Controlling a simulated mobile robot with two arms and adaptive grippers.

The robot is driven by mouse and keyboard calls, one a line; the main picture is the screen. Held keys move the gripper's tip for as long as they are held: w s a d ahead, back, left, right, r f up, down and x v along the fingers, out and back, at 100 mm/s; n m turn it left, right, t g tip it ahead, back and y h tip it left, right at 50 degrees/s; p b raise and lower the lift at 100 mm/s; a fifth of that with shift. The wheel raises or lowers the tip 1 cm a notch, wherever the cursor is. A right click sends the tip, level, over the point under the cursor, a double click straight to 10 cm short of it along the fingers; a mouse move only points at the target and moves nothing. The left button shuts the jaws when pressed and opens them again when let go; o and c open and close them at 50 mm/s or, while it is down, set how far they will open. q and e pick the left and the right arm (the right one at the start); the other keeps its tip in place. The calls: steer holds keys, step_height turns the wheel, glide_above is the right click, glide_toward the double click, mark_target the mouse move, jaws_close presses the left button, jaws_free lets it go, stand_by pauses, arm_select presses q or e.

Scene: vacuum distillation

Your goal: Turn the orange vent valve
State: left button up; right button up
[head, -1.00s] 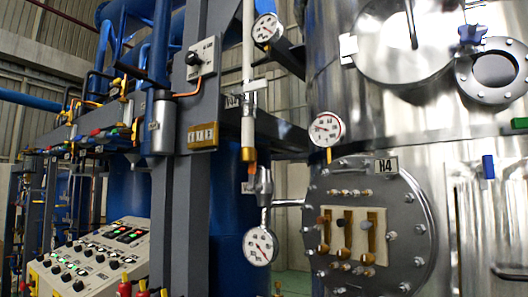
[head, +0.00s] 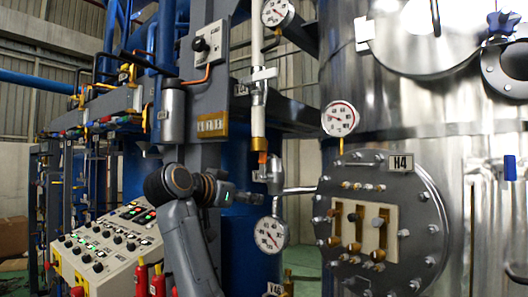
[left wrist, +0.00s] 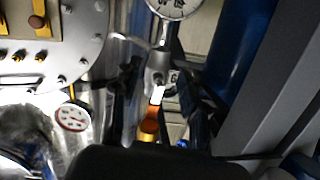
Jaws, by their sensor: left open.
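The orange vent valve piece (head: 262,157) shows small at the lower end of a white vertical pipe, under a brass collar (head: 259,144). In the left wrist view the orange piece (left wrist: 153,112) is near the middle, between a white part and the brass collar. My left gripper (head: 258,197) is open, just below and left of the orange piece in the head view, pointing right. I see no contact, but its fingertips are small and dark. My right gripper is not in view.
A gauge (head: 271,235) hangs close below my left gripper. A steel vessel with a bolted H4 flange (head: 420,220) stands to the right. A control panel (head: 105,245) is at the lower left, and grey steel columns stand behind my arm.

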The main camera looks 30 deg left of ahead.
arm_select(q)
steer(key=t+h, duration=0.2)
glide_toward(262, 151)
steer(key=s, duration=0.3)
steer(key=shift+m, duration=0.4)
steer(key=w+p, duration=0.2)
steer(key=w, duration=0.2)
steer(key=w+p, duration=0.2)
steer(key=w, duration=0.2)
steer(key=w+d+p, duration=0.1)
steer(key=w+p, duration=0.1)
steer(key=w, duration=0.2)
steer(key=shift+w+d+r+p, duration=0.1)
steer(key=shift+w+r+p, duration=0.1)
steer(key=shift+p, duration=0.2)
steer(key=shift+w+f, duration=0.15)
steer(key=shift+w, duration=0.5)
steer(key=shift+y, duration=0.4)
jaws_close()
